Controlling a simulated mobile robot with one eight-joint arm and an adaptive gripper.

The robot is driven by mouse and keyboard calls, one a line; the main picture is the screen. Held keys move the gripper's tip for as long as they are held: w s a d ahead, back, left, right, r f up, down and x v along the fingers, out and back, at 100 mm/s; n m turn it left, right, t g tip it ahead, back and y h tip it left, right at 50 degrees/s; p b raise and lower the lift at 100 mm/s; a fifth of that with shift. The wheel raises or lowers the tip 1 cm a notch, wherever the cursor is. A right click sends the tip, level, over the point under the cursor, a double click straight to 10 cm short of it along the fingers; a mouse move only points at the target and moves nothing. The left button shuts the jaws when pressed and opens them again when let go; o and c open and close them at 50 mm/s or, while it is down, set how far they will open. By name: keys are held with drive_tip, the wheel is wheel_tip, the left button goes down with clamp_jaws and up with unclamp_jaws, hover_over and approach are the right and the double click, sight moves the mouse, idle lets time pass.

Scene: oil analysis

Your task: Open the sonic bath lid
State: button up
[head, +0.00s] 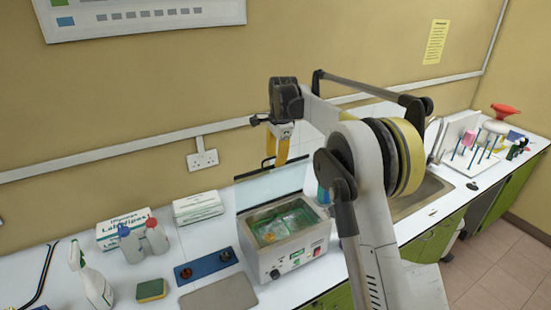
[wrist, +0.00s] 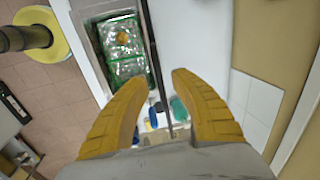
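The sonic bath (head: 290,258) is a metal box on the white counter, its basin open to view with green-tinted contents. Its lid (head: 272,188) stands raised, roughly upright, along the back of the basin. In the wrist view the bath (wrist: 97,35) is at upper left, and the lid (wrist: 158,60) shows nearly edge-on as a thin dark strip. My gripper (head: 281,160) points down at the lid's top edge. In the wrist view its yellow fingers (wrist: 160,77) are apart, with the lid's strip running between them. I cannot tell whether either finger touches the lid.
Left of the bath are a blue holder (head: 206,266), a grey plate (head: 218,293), a sponge (head: 151,290), a spray bottle (head: 92,280) and wipes boxes (head: 125,229). A sink (head: 420,195) is to the right. The wall is close behind.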

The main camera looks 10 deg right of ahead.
drive_tip(key=shift+r, duration=0.1)
wheel_tip(320, 180, up, 12)
drive_tip(key=s, duration=0.2)
drive_tip(key=shift+d+f, duration=0.2)
drive_tip(key=shift+d, duration=0.15)
drive_tip(key=s+d+f+n+t+b, duration=0.1)
drive_tip(key=s+f+n+b, duration=0.1)
drive_tip(key=s+b, duration=0.3)
drive_tip(key=s+f+n+t+b, duration=0.1)
drive_tip(key=s+n+b, duration=0.2)
drive_tip(key=s, duration=0.4)
drive_tip(key=s+d+f+n+t+b, duration=0.2)
drive_tip(key=s+f+n+b, duration=0.7)
drive_tip(key=s+f, duration=1.8)
drive_tip(key=s+t+b, duration=0.1)
drive_tip(key=s+b, duration=0.1)
drive_tip(key=b, duration=0.2)
drive_tip(key=shift+s+f+h+b, duration=0.15)
drive_tip(key=shift+f+h+b, duration=0.05)
drive_tip(key=shift+h+b, duration=0.15)
drive_tip(key=shift+d, duration=0.1)
